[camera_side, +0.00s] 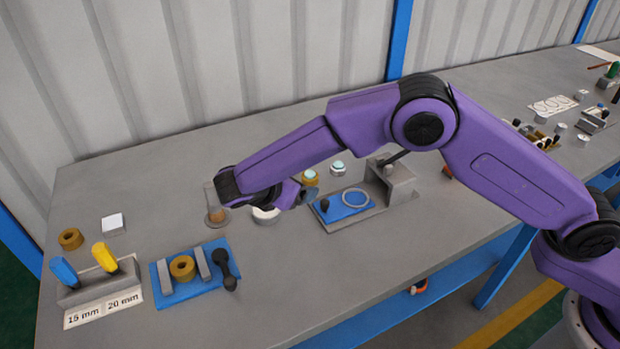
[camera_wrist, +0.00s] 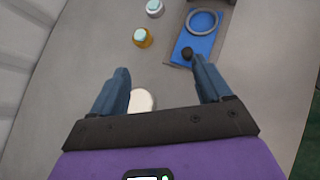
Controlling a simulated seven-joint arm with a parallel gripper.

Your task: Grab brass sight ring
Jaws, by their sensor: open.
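Two brass-coloured rings show in the side view. One brass ring (camera_side: 70,238) lies on the bare bench at the far left; another brass ring (camera_side: 182,267) sits between two grey bars on a blue plate. I cannot tell which is the sight ring. A clear flanged shell (camera_side: 217,214) with something brownish inside stands below my wrist. My gripper (camera_wrist: 160,68) is open with nothing between its fingertips, above the bench; its fingers are mostly hidden in the side view. A white round part (camera_wrist: 142,100) lies below it, partly covered by the gripper body. Neither brass ring shows in the wrist view.
A brass part with a teal top (camera_wrist: 143,38) and a white one (camera_wrist: 154,8) stand nearby. A blue plate (camera_side: 335,209) holds a grey ring (camera_side: 355,197) and black knob. A rack (camera_side: 98,282) holds blue and yellow handled tools. The bench's front middle is clear.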

